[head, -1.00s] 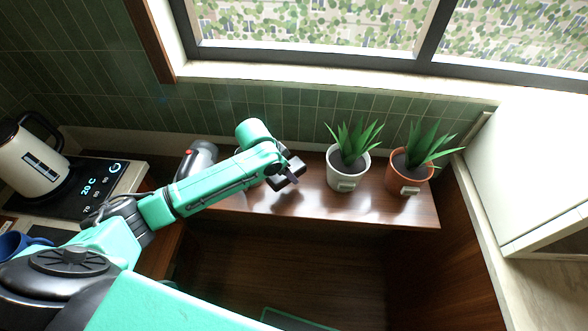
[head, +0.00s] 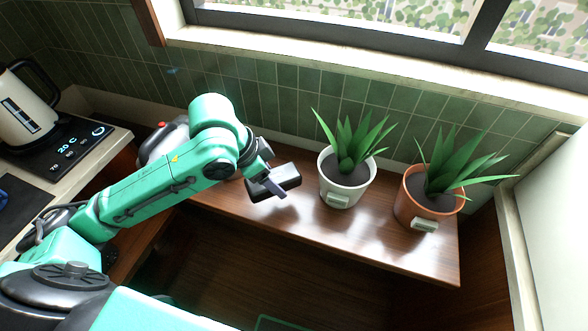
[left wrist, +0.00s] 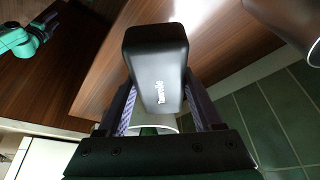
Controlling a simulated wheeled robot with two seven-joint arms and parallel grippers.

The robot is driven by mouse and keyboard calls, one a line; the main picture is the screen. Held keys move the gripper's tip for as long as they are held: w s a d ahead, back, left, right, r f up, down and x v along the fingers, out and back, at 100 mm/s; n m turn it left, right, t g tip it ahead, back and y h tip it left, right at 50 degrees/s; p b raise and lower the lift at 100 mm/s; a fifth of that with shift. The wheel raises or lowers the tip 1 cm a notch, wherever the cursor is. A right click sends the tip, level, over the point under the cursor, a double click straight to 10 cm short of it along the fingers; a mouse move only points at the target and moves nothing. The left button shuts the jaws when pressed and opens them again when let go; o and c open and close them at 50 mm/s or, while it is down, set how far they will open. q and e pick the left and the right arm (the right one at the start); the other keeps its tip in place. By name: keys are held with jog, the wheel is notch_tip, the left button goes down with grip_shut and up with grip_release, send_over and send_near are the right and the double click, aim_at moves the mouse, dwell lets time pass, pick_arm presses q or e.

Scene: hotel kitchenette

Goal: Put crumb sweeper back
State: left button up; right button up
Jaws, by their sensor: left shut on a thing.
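The crumb sweeper, a black rounded block with white lettering (left wrist: 162,75), is between the two fingers of my left gripper (left wrist: 165,118) in the left wrist view. In the head view my left gripper (head: 268,186) is shut on this dark block (head: 288,176), over the wooden shelf (head: 300,231) and left of the white plant pot. I cannot tell whether the block touches the shelf.
A white pot with a plant (head: 344,188) and an orange pot with a plant (head: 428,205) stand on the shelf's right part. A grey thing with a red button (head: 155,148) is partly behind my arm. A kettle (head: 24,108) stands at left.

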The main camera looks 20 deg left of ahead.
pick_arm(q)
jog(key=p, duration=0.3)
send_over(298, 163)
jog(key=s+a, duration=0.1)
jog(key=s, duration=0.1)
jog(key=f, duration=0.2)
jog(key=f+p, duration=0.1)
jog(key=f, duration=0.2)
jog(key=shift+w+a+f+p, duration=0.15)
jog(key=shift+w+f+p, duration=0.15)
jog(key=shift+f+p, duration=0.1)
jog(key=shift+w+f+p, duration=0.25)
jog(key=shift+f+p, duration=0.05)
jog(key=shift+f, duration=0.25)
jog(key=o, duration=1.3)
jog(key=b+v, duration=0.1)
jog(key=v, duration=1.1)
jog(key=shift+r, duration=0.1)
